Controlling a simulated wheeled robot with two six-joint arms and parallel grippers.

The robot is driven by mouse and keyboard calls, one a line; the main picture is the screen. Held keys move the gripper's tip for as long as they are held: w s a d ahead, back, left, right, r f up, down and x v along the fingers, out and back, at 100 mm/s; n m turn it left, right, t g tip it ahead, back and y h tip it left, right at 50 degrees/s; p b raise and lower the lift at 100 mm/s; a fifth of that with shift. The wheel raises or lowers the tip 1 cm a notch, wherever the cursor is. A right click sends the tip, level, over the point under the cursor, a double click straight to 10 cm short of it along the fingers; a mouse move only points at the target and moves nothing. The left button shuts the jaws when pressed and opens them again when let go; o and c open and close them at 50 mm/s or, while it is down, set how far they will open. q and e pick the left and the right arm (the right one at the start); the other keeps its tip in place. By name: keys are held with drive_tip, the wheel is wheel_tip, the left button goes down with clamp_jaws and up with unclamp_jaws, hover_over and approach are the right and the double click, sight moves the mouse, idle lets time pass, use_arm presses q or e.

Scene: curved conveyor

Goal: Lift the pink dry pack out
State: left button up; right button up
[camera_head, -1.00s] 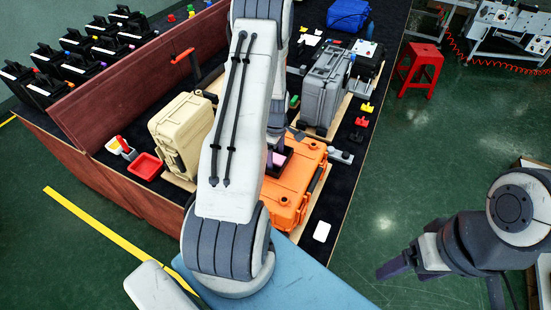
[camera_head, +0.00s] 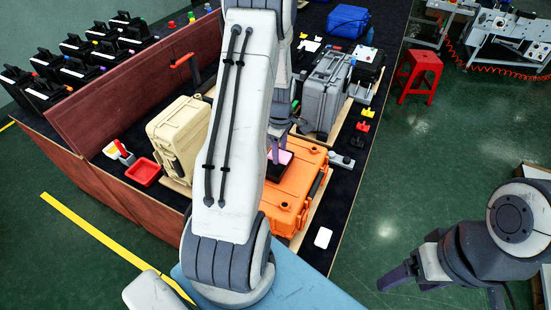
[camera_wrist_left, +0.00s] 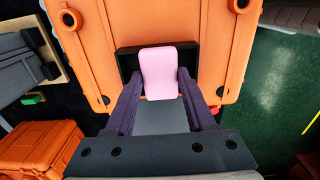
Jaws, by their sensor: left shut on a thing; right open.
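The pink dry pack (camera_wrist_left: 158,74) shows between the two fingers of my left gripper (camera_wrist_left: 160,82) in the left wrist view. The gripper is shut on it. A black recess or holder (camera_wrist_left: 127,65) lies behind the pack on the orange case (camera_wrist_left: 110,20); I cannot tell how far the pack is clear of it. In the head view the pink pack (camera_head: 285,157) shows over the orange case (camera_head: 293,192), partly hidden by my left arm and gripper (camera_head: 279,150). My right gripper (camera_head: 395,277) is open and empty, away from the table over the floor.
A beige case (camera_head: 180,137) stands left of the orange one, and a grey case (camera_head: 325,95) behind it. A red tray (camera_head: 144,171) lies at the left. A white card (camera_head: 323,237) lies near the table's right edge. A red stool (camera_head: 420,75) stands on the floor.

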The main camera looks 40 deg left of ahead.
use_arm(q)
drive_tip(key=d+r+b, duration=0.2)
drive_tip(key=d+r, duration=0.4)
drive_tip(key=d, duration=0.4)
wheel_tip(320, 180, up, 7)
drive_tip(key=p, duration=0.6)
drive_tip(key=shift+w+d+f, duration=0.1)
drive_tip(key=shift+d, duration=0.05)
